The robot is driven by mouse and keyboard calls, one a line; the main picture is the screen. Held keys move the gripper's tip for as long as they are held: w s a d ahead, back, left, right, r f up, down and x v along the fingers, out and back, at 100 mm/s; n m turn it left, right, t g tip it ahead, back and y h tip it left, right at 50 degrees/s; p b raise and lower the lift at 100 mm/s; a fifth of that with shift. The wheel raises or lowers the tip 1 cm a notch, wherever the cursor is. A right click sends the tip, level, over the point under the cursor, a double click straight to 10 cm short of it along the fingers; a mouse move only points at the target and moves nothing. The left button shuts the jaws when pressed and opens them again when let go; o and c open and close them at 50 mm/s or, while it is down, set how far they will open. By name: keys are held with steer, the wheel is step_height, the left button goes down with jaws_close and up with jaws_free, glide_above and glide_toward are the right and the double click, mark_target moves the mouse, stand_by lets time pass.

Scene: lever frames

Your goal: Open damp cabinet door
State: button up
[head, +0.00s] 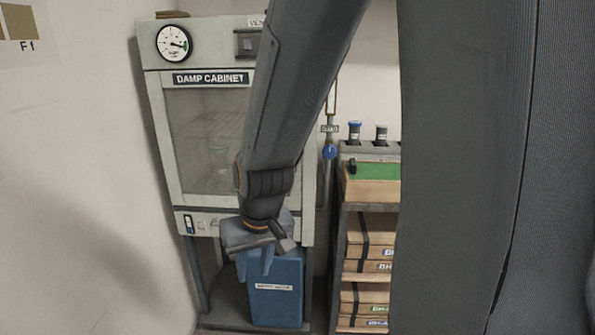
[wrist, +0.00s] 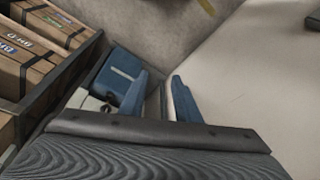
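The damp cabinet (head: 154,100) stands against the back wall in the head view, a pale grey box with a round gauge and a "DAMP CABINET" label. Its door (head: 174,140) has a glass window and looks shut. My arm hides the door's right side, so any handle there cannot be seen. My gripper (head: 262,268) hangs in front of the cabinet's lower edge, over a blue box. In the wrist view my gripper's two blue fingers (wrist: 158,100) stand apart with nothing visible between them.
A blue box (head: 276,300) sits on the stand's lower shelf (head: 222,316) below the cabinet. A rack (head: 343,225) with several cardboard boxes stands at the right. A blue valve (head: 329,152) hangs between cabinet and rack. A bare wall (head: 80,190) closes off the left.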

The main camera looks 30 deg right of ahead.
steer(key=w+f+m+t+b, duration=0.15)
steer(key=w+t, duration=0.25)
steer(key=w, duration=0.6)
step_height(320, 180, up, 8)
steer(key=r+m+t+h+b, duration=0.1)
steer(key=m+t+h+b, duration=0.6)
steer(key=h, duration=0.6)
glide_above(288, 192)
steer(key=shift+w+d+f+g+b, duration=0.15)
steer(key=shift+w+f+g+b, duration=0.15)
steer(key=shift+g, duration=0.2)
jaws_close()
